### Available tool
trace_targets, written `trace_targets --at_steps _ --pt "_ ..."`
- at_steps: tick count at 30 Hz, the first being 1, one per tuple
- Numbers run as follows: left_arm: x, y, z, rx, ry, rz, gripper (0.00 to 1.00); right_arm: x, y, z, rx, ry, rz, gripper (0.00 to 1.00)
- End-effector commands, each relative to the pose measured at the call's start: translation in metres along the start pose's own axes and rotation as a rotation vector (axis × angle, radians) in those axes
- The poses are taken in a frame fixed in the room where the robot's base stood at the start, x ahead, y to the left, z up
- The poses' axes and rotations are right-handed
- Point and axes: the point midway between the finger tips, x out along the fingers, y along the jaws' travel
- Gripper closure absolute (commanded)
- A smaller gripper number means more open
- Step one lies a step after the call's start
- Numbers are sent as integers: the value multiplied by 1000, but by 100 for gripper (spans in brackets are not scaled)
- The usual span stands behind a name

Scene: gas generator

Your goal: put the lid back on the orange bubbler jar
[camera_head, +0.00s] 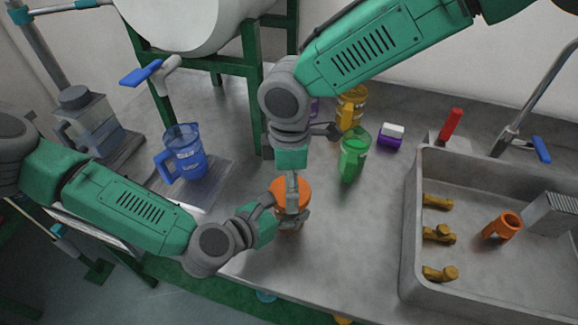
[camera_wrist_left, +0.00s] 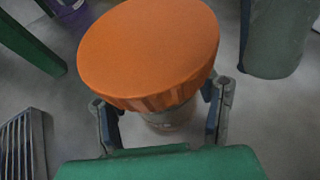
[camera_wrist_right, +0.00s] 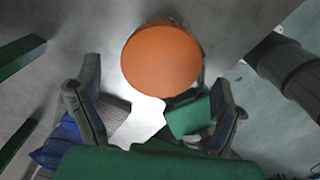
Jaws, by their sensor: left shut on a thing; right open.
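The orange lid (camera_head: 291,188) rests on top of the clear bubbler jar near the counter's front edge. In the left wrist view the lid (camera_wrist_left: 150,50) covers the jar's mouth, and a little of the clear jar body (camera_wrist_left: 170,122) shows beneath. I cannot tell whether it is fully seated. My left gripper (camera_head: 285,214) is shut around the jar body below the lid. My right gripper (camera_head: 293,192) points down over the lid, open. In the right wrist view the round lid top (camera_wrist_right: 162,60) lies beyond the open fingers, with no finger visibly gripping it.
A blue pitcher (camera_head: 188,152) stands left on a tray. A green cup (camera_head: 353,155), a yellow cup (camera_head: 350,108) and a purple-and-white block (camera_head: 390,137) stand behind right. The sink (camera_head: 410,235) holds an orange tube (camera_head: 502,227) and several brass pieces. Counter right of the jar is clear.

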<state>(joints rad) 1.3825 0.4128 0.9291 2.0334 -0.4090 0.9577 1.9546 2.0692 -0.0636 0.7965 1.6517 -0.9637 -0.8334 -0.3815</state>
Motion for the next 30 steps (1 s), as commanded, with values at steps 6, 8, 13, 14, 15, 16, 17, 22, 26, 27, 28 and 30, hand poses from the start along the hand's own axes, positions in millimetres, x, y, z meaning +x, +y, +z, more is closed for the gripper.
trace_targets --at_steps 6,8,13,14,15,16,17,22,26,27,28,30 --pt "0 0 0 0 0 1 100 23 0 0 0 0 0 11" --pt "0 0 0 0 0 2 100 25 0 0 0 0 1 11" --pt "0 1 0 0 0 2 100 26 0 0 0 0 1 11" --pt "0 1 0 0 0 2 100 26 0 0 0 0 1 11" --pt "0 1 0 0 0 2 100 26 0 0 0 0 1 11" --pt "0 1 0 0 0 2 100 26 0 0 0 0 1 11" --pt "0 1 0 0 0 2 100 26 0 0 0 0 1 11" --pt "0 0 0 1 0 1 100 26 0 0 0 0 1 69" --pt "0 0 0 1 0 1 100 26 0 0 7 0 2 69" --pt "0 0 0 1 0 1 100 26 0 0 6 0 2 69" --pt "0 0 0 1 0 0 100 26 0 0 6 0 2 69" --pt "0 0 0 1 0 0 100 26 1 0 6 0 2 31"
